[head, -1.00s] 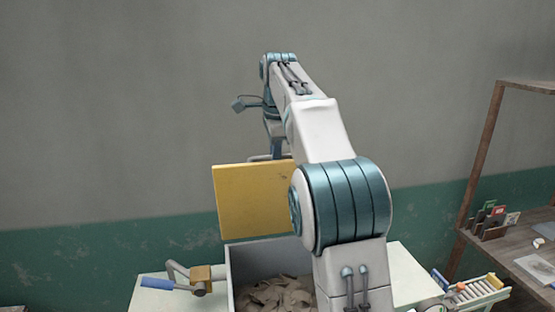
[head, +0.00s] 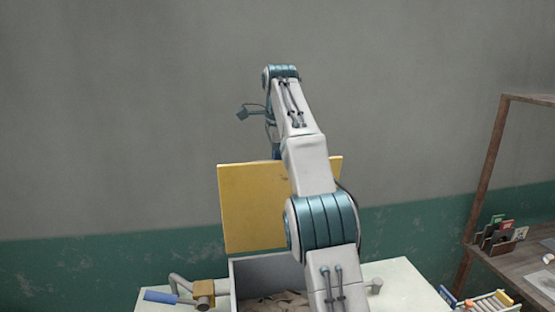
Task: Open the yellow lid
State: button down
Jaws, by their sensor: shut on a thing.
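The yellow lid (head: 252,207) stands up at the back edge of the grey bin (head: 265,268), its broad face toward me, so the bin is open at the top. Pale brown clay trimmings (head: 275,301) show inside the bin. My arm crosses in front of the lid and bin and hides part of both. My wrist shows just above the lid's top edge. My gripper's fingers are hidden behind the lid and my arm, so their contact with the lid cannot be seen.
A crank with a blue handle (head: 160,296) and a tan block (head: 204,289) sit left of the bin on the pale table (head: 395,272). A rack of coloured items (head: 490,302) is at the table's right. A wooden shelf (head: 490,170) stands farther right.

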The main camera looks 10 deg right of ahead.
jog(key=shift+w+f, duration=0.1)
jog(key=shift+f, duration=0.4)
jog(key=c, duration=1.6)
grip_release()
jog(key=shift+c, duration=0.2)
jog(key=shift+o, duration=1.2)
jog(key=shift+w, duration=0.4)
jog(key=shift+s+r, duration=0.2)
jog(key=shift+r, duration=0.1)
jog(key=shift+s, duration=0.15)
